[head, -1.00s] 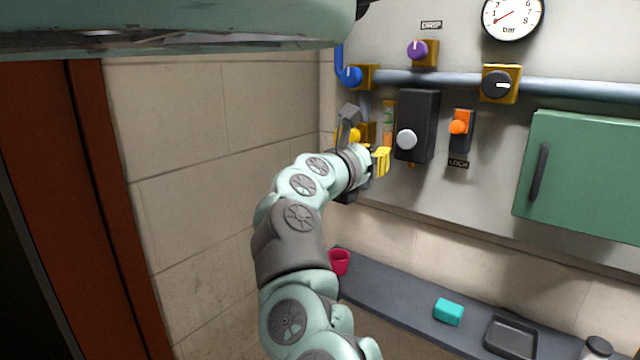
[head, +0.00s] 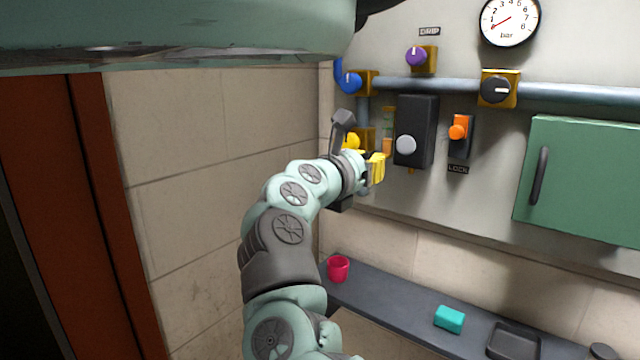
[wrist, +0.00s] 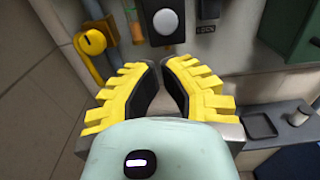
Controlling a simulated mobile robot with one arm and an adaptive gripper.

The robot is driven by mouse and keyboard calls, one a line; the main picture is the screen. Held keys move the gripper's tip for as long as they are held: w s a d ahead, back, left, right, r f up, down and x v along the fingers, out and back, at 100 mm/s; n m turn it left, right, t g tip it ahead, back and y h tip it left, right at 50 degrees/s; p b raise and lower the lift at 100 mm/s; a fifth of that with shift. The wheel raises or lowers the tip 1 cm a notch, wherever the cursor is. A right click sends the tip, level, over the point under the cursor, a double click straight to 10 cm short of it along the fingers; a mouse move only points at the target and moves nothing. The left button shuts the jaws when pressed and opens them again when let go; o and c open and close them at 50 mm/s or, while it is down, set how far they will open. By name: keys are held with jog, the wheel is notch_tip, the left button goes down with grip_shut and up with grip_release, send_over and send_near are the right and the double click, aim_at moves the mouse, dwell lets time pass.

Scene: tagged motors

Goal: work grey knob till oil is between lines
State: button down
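The light grey round knob (head: 405,145) is on a dark upright box on the wall panel. It also shows in the wrist view (wrist: 166,21), beyond my fingertips. The narrow sight glass (head: 388,118) is just left of the box, with amber liquid low in it; part is hidden behind my arm. In the wrist view the sight glass (wrist: 137,30) shows orange liquid, but its lines are too small to read. My gripper (wrist: 160,66) has yellow fingers with black pads, a gap between them and nothing held. It is apart from the knob, below it in the wrist view.
A yellow knob (wrist: 92,41) is left of the sight glass. An orange switch (head: 458,131) marked LOCK is to the right, then a green cabinet (head: 580,180). Blue, purple and dark grey valve knobs sit above. A shelf (head: 390,300) below holds a red cup (head: 338,269) and a teal block.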

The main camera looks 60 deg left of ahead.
jog(key=c, duration=1.7)
grip_release()
grip_shut()
jog(key=n, duration=0.6)
jog(key=s+d+n, duration=0.1)
jog(key=n, duration=0.5)
jog(key=d+n, duration=0.1)
jog(key=n, duration=0.5)
jog(key=shift+s+d+f, duration=0.15)
jog(key=shift+d+f, duration=0.05)
jog(key=shift+f, duration=0.05)
